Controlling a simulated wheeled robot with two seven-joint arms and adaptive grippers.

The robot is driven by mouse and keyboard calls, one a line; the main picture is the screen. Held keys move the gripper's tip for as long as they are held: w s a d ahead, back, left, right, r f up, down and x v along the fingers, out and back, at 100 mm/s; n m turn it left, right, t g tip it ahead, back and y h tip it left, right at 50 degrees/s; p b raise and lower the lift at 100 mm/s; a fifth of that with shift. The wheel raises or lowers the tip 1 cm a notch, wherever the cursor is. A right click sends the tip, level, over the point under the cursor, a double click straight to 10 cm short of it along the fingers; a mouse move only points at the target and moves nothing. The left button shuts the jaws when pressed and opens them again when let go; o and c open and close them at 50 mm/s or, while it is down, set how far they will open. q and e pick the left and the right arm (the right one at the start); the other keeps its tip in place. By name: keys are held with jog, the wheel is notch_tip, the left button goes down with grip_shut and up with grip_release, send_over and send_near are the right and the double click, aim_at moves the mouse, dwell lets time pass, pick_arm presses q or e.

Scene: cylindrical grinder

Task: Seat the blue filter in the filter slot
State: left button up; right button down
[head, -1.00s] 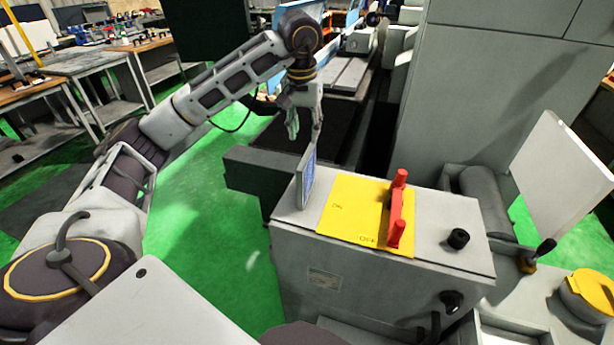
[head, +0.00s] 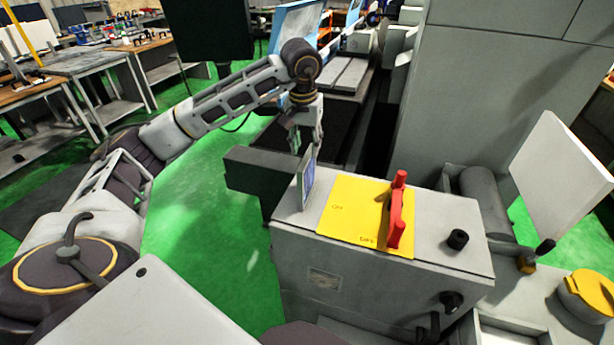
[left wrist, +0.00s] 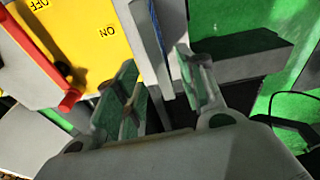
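The blue filter (head: 308,180) is a thin, blue-faced panel standing upright at the left edge of the grey control box (head: 440,215). My left gripper (head: 307,146) points down at the filter's upper end. In the left wrist view the left gripper (left wrist: 157,62) has its fingers apart, on either side of the grey and blue panel (left wrist: 166,45). The right finger is close to the panel, and a gap shows on the left; I cannot tell if either touches. I cannot make out the filter slot. My right gripper is not in view.
A yellow plate (head: 350,215) marked ON and a red handle (head: 397,218) are on the box, right of the filter. A black knob (head: 457,239) stands farther right. A dark grey block (head: 258,172) is to the left. A tall grey machine housing (head: 490,90) rises behind.

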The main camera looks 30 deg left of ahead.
aim_at(307, 156)
pick_arm(q)
jog(key=shift+w+f, duration=0.15)
jog(key=shift+f, duration=0.8)
jog(key=shift+w+f, duration=0.1)
jog(key=shift+f, duration=0.85)
jog(key=shift+f+p, duration=0.8)
jog(key=shift+f, duration=0.35)
jog(key=shift+w+f+p, duration=0.2)
jog(key=shift+f+p, duration=0.15)
jog(key=shift+f, duration=1.1)
jog(key=shift+c, duration=0.3)
grip_shut()
